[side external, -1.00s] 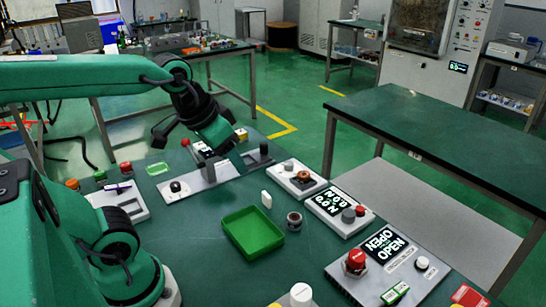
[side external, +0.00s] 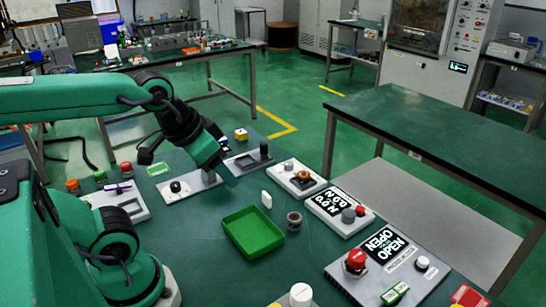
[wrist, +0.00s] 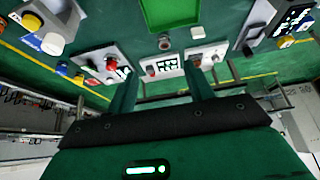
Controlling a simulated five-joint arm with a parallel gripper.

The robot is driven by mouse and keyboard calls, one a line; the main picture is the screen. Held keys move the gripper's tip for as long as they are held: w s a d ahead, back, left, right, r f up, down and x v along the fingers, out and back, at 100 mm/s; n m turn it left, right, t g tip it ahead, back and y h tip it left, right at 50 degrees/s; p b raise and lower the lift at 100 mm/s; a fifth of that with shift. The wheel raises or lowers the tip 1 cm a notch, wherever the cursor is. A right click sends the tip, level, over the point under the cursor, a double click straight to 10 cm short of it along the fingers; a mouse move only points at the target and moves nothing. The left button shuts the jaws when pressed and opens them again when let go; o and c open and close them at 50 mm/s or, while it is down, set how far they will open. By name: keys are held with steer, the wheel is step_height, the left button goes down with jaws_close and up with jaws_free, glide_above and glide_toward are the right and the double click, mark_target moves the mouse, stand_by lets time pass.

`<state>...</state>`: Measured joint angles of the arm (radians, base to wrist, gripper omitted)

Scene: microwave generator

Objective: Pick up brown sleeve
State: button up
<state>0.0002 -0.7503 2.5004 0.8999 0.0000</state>
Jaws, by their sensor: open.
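A small brownish, grey-rimmed round piece (side external: 294,221), which looks like the brown sleeve, stands upright on the green table just right of the green tray (side external: 228,236). It also shows as a dark round piece in the wrist view (wrist: 164,42), beside the tray (wrist: 150,14). My gripper (side external: 213,160) is up and left of it in the side view, apart from it, over the grey panel with a black knob. In the wrist view my gripper's two green fingers (wrist: 160,70) are spread with nothing held between them.
A white block (side external: 266,199) stands between the tray and the panels at the right. A panel with an orange-brown knob (side external: 304,176), a display panel (side external: 338,209) and a red-knob panel (side external: 380,262) line the right. A white-topped cylinder (side external: 300,295) is at the front.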

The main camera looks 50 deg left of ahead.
stand_by(0.4)
steer(key=o, duration=0.3)
steer(key=shift+w+r, duration=0.1)
steer(key=shift+w, duration=0.05)
